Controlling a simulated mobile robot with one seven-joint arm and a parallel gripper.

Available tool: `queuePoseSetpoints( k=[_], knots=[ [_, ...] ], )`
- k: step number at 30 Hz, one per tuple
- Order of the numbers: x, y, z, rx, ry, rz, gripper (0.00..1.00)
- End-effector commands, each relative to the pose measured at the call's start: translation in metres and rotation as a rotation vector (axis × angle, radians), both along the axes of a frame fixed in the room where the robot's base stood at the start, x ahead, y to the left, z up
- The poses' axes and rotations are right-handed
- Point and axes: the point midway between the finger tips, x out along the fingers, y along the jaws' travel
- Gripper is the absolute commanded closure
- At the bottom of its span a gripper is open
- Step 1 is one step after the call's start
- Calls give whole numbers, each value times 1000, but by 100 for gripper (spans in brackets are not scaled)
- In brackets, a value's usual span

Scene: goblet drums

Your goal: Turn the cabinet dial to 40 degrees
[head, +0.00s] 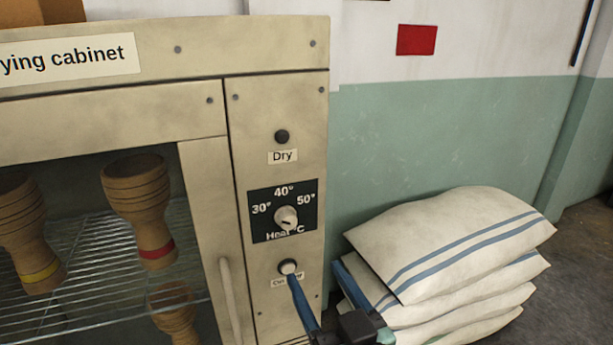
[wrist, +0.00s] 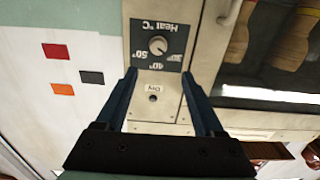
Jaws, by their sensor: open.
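In the upside-down wrist view the dial (wrist: 158,45) shows just beyond the gap between my fingertips (wrist: 158,73).
A dark button labelled Dry (head: 282,136) is above the dial. A pale door handle (head: 229,300) is at the lower left. Goblet drums (head: 140,205) stand on a wire rack behind the glass. Stacked white sacks (head: 450,245) lie right of the cabinet.

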Motion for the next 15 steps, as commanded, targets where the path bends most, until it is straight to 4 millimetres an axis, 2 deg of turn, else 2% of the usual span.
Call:
queuePoseSetpoints(
  k=[4,8,15],
  knots=[
    [-1,0,3,11,13,9,30],
    [9,3,2,11,12,11,30],
    [52,18,3,9,12,13,30]
  ],
)
